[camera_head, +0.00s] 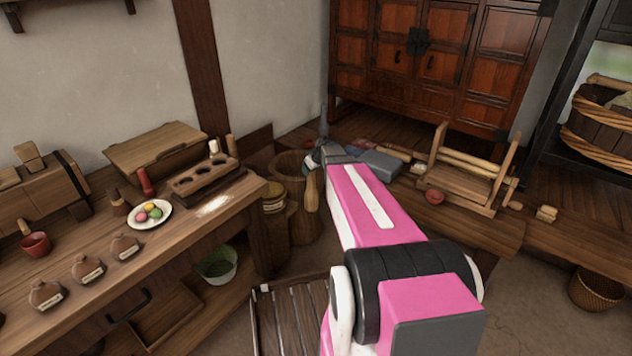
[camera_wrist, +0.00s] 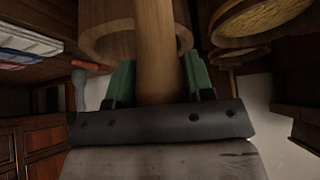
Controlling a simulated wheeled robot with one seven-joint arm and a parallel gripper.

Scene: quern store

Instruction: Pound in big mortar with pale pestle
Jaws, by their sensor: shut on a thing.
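The pale pestle, a light wooden club (camera_head: 312,192), hangs below my gripper (camera_head: 316,163). My gripper's green fingers (camera_wrist: 156,82) are shut on its shaft (camera_wrist: 155,45) in the wrist view. The big mortar (camera_head: 304,226) is a tall wooden tub on the floor at the right end of the workbench. In the head view the pestle's lower end overlaps the mortar's right side, in front of it. In the wrist view the round mortar rim (camera_wrist: 107,42) is behind the shaft. I cannot tell whether the pestle touches the mortar. My arm partly hides the mortar.
The workbench (camera_head: 235,197) on the left carries a plate of coloured balls (camera_head: 150,214), a mould block (camera_head: 205,178) and small jars. A low platform (camera_head: 465,225) with a wooden frame (camera_head: 465,170) is at the right. A slatted surface (camera_head: 290,315) lies in front.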

